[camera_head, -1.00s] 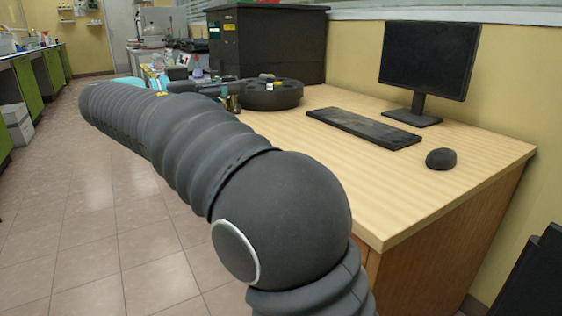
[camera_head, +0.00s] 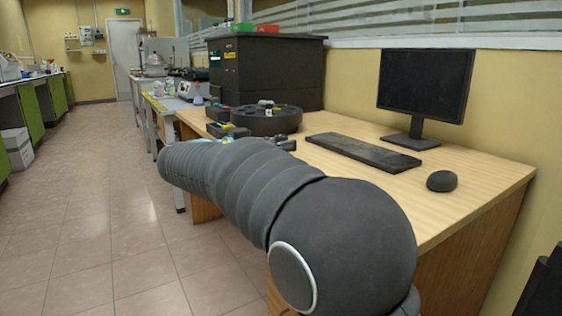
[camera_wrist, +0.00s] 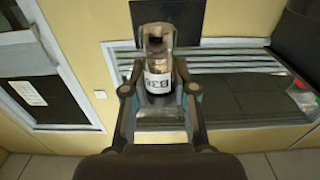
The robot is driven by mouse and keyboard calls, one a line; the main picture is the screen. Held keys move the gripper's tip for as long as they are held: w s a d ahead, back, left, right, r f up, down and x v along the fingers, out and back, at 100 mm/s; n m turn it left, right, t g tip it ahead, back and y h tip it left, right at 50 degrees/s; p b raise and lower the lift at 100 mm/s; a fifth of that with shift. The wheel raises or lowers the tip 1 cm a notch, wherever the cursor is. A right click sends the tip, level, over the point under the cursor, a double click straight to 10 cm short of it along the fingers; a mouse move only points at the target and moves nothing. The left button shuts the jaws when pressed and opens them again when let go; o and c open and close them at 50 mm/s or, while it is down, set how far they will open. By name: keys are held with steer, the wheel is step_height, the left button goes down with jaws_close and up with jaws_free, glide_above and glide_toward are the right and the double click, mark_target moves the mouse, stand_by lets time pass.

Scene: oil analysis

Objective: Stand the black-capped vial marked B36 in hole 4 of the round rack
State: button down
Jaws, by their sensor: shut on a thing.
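The vial marked B36 (camera_wrist: 158,82) is between the fingers of my gripper (camera_wrist: 159,92) in the wrist view, and the gripper is shut on it. Its white label reads upside down in that picture, as the whole room does there, so the vial looks about upright. A dark band shows at its lower end in the picture. The round rack (camera_head: 267,121) is a black disc on the wooden desk in the head view, beyond my arm. Its hole numbers are too small to read. My arm hides most of the gripper and the vial there.
A large black box (camera_head: 266,75) stands behind the rack, with green and red trays on top. A keyboard (camera_head: 362,153), monitor (camera_head: 428,85) and mouse (camera_head: 441,181) are to the right on the desk (camera_head: 470,185). Small dark items sit left of the rack.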

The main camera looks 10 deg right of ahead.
steer(key=shift+f, duration=1.75)
steer(key=shift+f+b, duration=0.15)
steer(key=shift+b, duration=0.2)
steer(key=c, duration=1.4)
jaws_free()
steer(key=o, duration=0.5)
